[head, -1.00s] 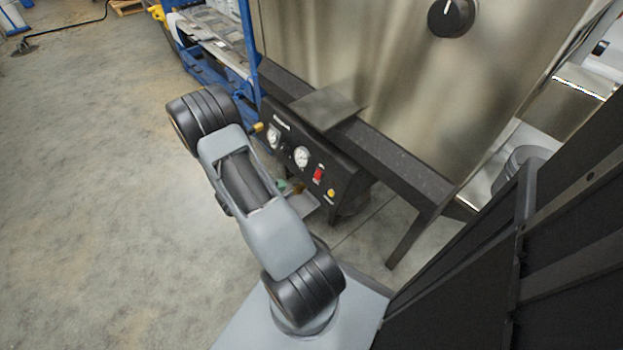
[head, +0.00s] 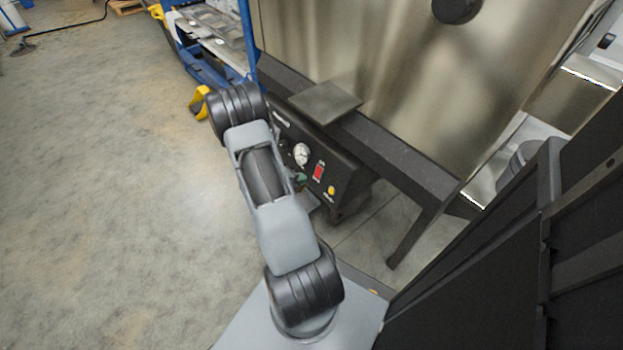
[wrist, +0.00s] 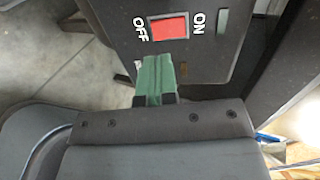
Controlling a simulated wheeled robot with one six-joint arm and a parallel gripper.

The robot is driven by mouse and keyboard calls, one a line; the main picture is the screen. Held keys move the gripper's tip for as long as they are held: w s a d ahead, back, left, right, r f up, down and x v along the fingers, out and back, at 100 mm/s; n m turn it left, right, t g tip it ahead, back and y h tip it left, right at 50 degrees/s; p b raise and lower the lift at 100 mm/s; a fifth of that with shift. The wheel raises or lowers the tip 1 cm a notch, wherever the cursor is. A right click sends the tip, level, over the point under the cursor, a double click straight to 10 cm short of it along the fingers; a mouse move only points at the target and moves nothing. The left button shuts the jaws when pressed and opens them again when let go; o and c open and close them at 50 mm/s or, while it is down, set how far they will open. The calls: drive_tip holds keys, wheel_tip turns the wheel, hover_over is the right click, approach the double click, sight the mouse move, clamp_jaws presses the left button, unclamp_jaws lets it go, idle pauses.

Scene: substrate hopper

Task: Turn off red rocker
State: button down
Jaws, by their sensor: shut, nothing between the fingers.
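The red rocker (head: 318,172) sits on the sloped face of a black control panel (head: 345,180). In the wrist view the rocker (wrist: 169,29) is a red rectangle in a pale frame, with OFF printed to its left and ON to its right. My gripper (wrist: 160,60) shows green fingers, closed together and empty, just below the rocker in the picture. Whether the tips touch the panel I cannot tell. In the head view only a bit of green gripper (head: 300,180) shows beside the rocker, the rest being hidden behind my arm.
A white gauge (head: 301,154) and a yellow button (head: 331,190) flank the rocker. A metal plate (head: 325,102) juts out above the panel, and a dark frame beam (head: 400,160) runs behind it. Open concrete floor (head: 100,200) lies to the left.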

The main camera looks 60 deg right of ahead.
sight(318, 171)
drive_tip(key=shift+b+x, duration=0.95)
drive_tip(key=shift+x, duration=1.95)
drive_tip(key=shift+d+f, duration=0.15)
drive_tip(key=shift+s+r+p, duration=0.1)
drive_tip(key=shift+r+p, duration=0.25)
drive_tip(key=shift+r, duration=0.5)
drive_tip(key=p+v, duration=0.4)
drive_tip(key=v, duration=1)
drive_tip(key=shift+p, duration=0.3)
